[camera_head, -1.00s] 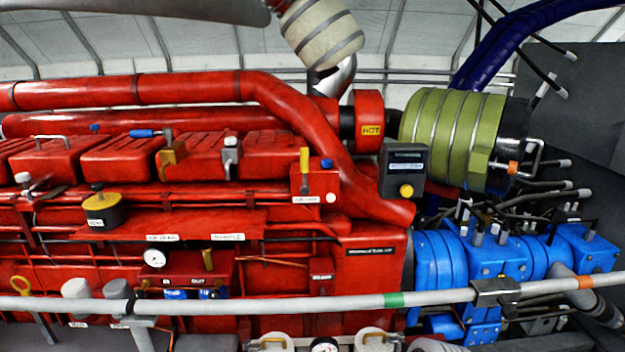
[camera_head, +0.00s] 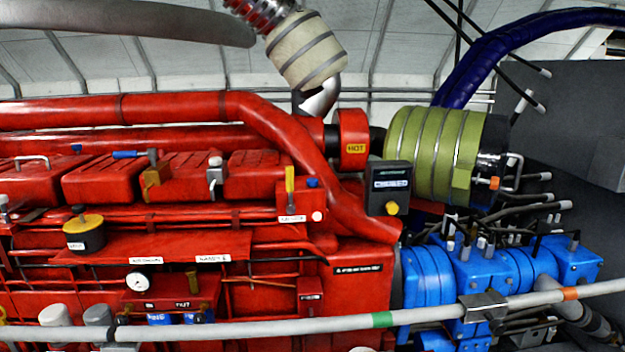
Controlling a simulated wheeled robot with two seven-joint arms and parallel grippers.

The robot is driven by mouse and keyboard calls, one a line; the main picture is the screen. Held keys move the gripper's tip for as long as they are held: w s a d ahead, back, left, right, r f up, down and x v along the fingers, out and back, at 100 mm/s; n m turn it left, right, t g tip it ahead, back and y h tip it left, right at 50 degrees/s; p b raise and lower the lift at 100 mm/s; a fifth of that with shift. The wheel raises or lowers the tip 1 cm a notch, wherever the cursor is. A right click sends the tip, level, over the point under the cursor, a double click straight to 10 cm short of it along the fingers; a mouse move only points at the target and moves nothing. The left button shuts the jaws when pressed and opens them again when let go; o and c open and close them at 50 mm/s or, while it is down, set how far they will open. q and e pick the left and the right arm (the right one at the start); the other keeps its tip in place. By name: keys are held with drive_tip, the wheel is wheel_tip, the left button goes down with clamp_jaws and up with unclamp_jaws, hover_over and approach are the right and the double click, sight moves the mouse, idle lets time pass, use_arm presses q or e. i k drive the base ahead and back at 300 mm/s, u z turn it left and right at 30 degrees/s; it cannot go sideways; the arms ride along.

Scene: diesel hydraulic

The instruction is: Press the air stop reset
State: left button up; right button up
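A small red box (camera_head: 302,203) stands on the red engine in the middle of the picture. It bears an upright yellow lever (camera_head: 290,180), a blue knob (camera_head: 312,182), a pale round button (camera_head: 317,215) and a small white label (camera_head: 292,219). The label is too small to read surely, so I cannot tell whether this is the air stop reset. Just right of it, a dark grey box (camera_head: 390,180) has a lit display and a yellow button (camera_head: 392,208). Neither of my grippers is in view.
A grey handrail (camera_head: 250,333) with green and orange bands crosses the front. A red pipe marked HOT (camera_head: 355,148) and a green wrapped cylinder (camera_head: 430,145) are behind. Blue pump blocks (camera_head: 490,270) with black hoses stand at right. A gauge (camera_head: 138,279) sits lower left.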

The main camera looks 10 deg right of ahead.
sight(311, 182)
drive_tip(key=k, duration=0.5)
drive_tip(key=u, duration=2.4)
drive_tip(key=k, duration=1.05)
drive_tip(key=z, duration=1.65)
